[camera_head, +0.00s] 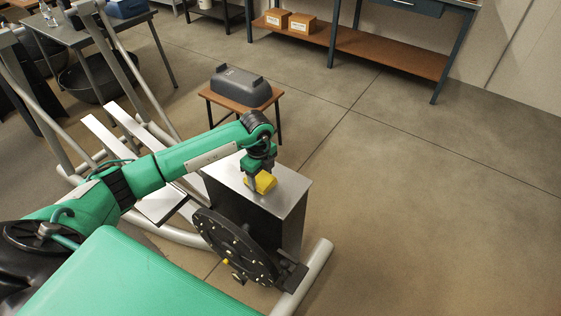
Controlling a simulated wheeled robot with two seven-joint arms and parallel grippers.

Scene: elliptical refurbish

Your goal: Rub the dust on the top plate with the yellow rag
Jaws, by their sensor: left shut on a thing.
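The top plate (288,199) is a flat grey metal surface on a dark box of the elliptical machine, at the centre of the head view. My left gripper (260,178) points down over the plate and is shut on the yellow rag (264,184). The rag is at the plate's surface, near its middle; I cannot tell whether it is pressed down on it. Dust cannot be made out at this size. My right gripper is not in view.
A black disc wheel (236,247) stands in front of the box. A small wooden stool (262,105) carries a dark grey cover (241,86) behind the plate. Silver rails and pedals (118,142) lie left. Open floor (420,220) spreads to the right.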

